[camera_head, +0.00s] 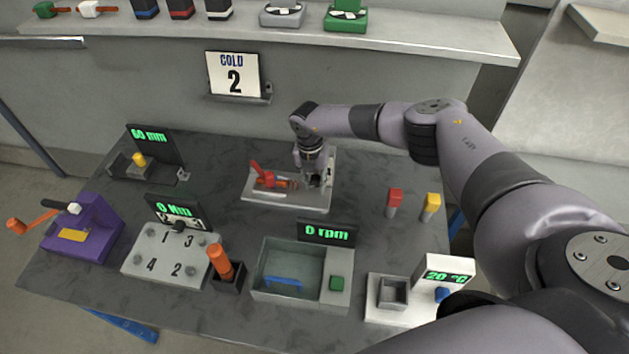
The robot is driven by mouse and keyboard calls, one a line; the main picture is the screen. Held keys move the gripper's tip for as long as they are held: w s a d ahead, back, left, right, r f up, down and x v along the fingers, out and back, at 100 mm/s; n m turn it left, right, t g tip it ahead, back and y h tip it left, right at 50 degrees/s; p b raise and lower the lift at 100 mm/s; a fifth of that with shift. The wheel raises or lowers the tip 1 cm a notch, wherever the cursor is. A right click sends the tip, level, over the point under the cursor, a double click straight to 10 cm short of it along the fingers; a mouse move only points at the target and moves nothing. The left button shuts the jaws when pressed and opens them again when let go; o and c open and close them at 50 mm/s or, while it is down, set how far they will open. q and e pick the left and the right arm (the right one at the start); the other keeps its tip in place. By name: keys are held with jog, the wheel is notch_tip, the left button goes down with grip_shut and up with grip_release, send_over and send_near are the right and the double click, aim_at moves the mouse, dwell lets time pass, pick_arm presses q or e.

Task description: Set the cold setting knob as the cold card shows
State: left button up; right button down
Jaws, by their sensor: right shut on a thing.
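The cold card (234,76) stands on a small wall bracket and reads "COLD 2". My right gripper (314,181) reaches down onto the right end of a pale plate (287,204) at the back middle of the table. It is shut on what seems to be the cold setting knob, which the fingers hide, so its pointing direction cannot be told. A small dark mark shows just right of the fingers. A red lever (262,174) is on the same plate, left of the gripper. My left gripper is not in view.
A numbered plate (165,255), a purple press (84,228), an open bin (302,272) and a 20 °C unit (400,300) stand along the front. Red (394,201) and yellow (432,205) pieces stand right of the plate. A shelf (430,42) runs above.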

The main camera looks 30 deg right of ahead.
jog(key=shift+d, duration=0.1)
jog(key=shift+s+r+t+y+p, duration=0.1)
jog(key=shift+t+y+p, duration=0.2)
jog(key=shift+y+p, duration=0.2)
jog(key=shift+s+d+t+y, duration=0.1)
jog(key=shift+d+t+y, duration=0.1)
jog(key=shift+t+y, duration=0.25)
jog(key=shift+d+f+t+y, duration=0.1)
jog(key=shift+f+t+y, duration=0.15)
jog(key=shift+t+y, duration=0.4)
jog(key=shift+f+y+b, duration=0.15)
jog(key=shift+y+b, duration=0.2)
jog(key=shift+y, duration=0.15)
jog(key=t+y+b, duration=0.1)
jog(key=b, duration=0.2)
jog(key=t+y+b, duration=0.1)
jog(key=y+b, duration=0.1)
jog(key=b, duration=0.1)
jog(key=t+y+b, duration=0.1)
jog(key=b, duration=0.2)
jog(key=shift+s+d+f+t+y, duration=0.15)
jog(key=shift+d+f+t+y, duration=0.15)
jog(key=shift+t, duration=0.1)
jog(key=shift+r+t+y+b, duration=0.3)
jog(key=shift+y+b, duration=0.1)
jog(key=shift+b, duration=0.55)
jog(key=shift+a, duration=0.1)
jog(key=c, duration=1.2)
grip_release()
jog(key=shift+c, duration=0.2)
